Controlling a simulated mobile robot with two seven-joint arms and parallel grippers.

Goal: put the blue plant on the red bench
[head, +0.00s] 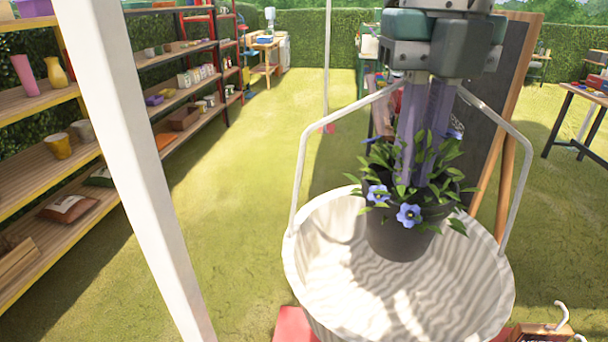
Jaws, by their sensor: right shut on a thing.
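The blue plant (408,214) has blue flowers, green leaves and a dark grey pot (395,240). My right gripper (418,180) points down into the leaves and is shut on the plant. The pot is upright and shows inside the outline of a white basket (300,285) with a thin raised handle; whether it touches the basket floor I cannot tell. A red surface (294,326), perhaps the red bench, shows in part under the basket at the bottom edge. My left gripper is out of view.
A white post (140,160) stands close at left. Shelves (150,62) with pots and vases line the left side. A chalkboard (488,110) stands behind the plant, with a table (588,94) at far right. Open grass (240,160) lies in the middle.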

